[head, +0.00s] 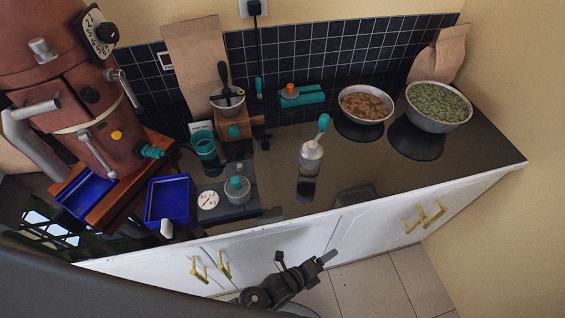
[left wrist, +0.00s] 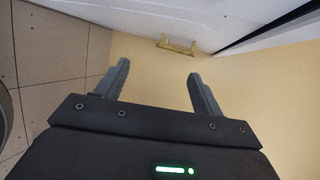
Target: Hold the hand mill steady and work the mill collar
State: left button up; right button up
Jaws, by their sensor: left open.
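The hand mill (head: 311,158) stands upright near the middle of the dark counter in the head view, a pale cylinder with a teal-knobbed crank on top. A separate mill collar is too small to make out. My left gripper (head: 328,257) is low in front of the white cabinet, below the counter edge and well apart from the mill. In the left wrist view its two fingers (left wrist: 158,72) are spread with nothing between them. The mill does not show in that view. My right gripper is not seen.
Counter (head: 275,195) space around the mill is mostly clear. Bowls of brown pieces (head: 366,104) and green beans (head: 438,105) stand at the right. A scale (head: 240,209), blue tray (head: 168,201) and large red-brown machine (head: 70,90) are at the left. Brass handles (head: 425,216) jut from the cabinet.

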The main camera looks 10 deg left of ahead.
pick_arm(q)
jog(key=w+d+r+m+t+h, duration=0.1)
jog(key=d+r+m+h, duration=0.15)
jog(key=r, duration=0.25)
jog(key=w+d+r+m+h, duration=0.1)
jog(key=d+r+m, duration=0.15)
jog(key=r, duration=0.25)
jog(key=w+a+r+m+g+h, duration=0.1)
jog(key=w+r+m+h, duration=0.3)
jog(key=r, duration=0.5)
jog(key=w+a+r+m+g+h, duration=0.15)
jog(key=w+r+m, duration=0.25)
jog(key=r+m, duration=0.45)
jog(key=w+a+r+m+g+h, duration=0.1)
jog(key=w+r+m+g+h, duration=0.2)
jog(key=r, duration=0.8)
jog(key=w+a+r+m+g+y, duration=0.3)
jog(key=w+a+r+m, duration=0.1)
jog(key=w+a, duration=0.4)
jog(key=n+t+y, duration=0.2)
jog(key=n+y, duration=0.1)
jog(key=y, duration=0.5)
send_near(309, 169)
jog(key=w+f, duration=0.4)
jog(key=shift+s+d+f+t, duration=0.1)
jog(key=shift+s+f+t, duration=0.2)
jog(key=shift+f, duration=0.25)
